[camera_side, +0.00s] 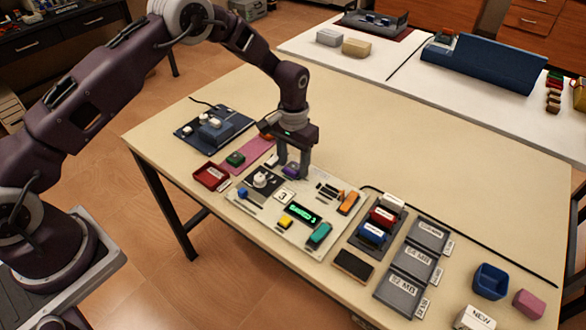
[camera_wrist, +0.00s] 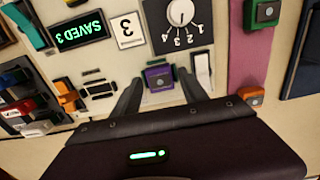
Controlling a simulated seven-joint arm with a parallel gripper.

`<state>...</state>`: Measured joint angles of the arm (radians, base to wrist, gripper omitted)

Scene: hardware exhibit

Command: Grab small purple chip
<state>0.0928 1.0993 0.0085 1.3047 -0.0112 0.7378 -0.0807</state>
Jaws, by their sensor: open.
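The small purple chip (camera_wrist: 158,77) sits on the pale panel in the wrist view, between my fingertips. In the side view the purple chip (camera_side: 290,168) is partly hidden by my fingers. My gripper (camera_side: 294,172) points down at the panel with its fingers apart. In the wrist view my gripper (camera_wrist: 160,80) has one finger left and one right of the chip, with gaps showing on both sides. I cannot tell how far the fingertips are above the panel.
A white rocker-like block (camera_wrist: 202,68) stands close to the right finger. A dial (camera_wrist: 180,13) and a green "SAVED 3" display (camera_wrist: 80,30) are on the panel. An orange block (camera_wrist: 66,95) lies left. A red tray (camera_side: 211,176) stands beside the panel (camera_side: 262,213).

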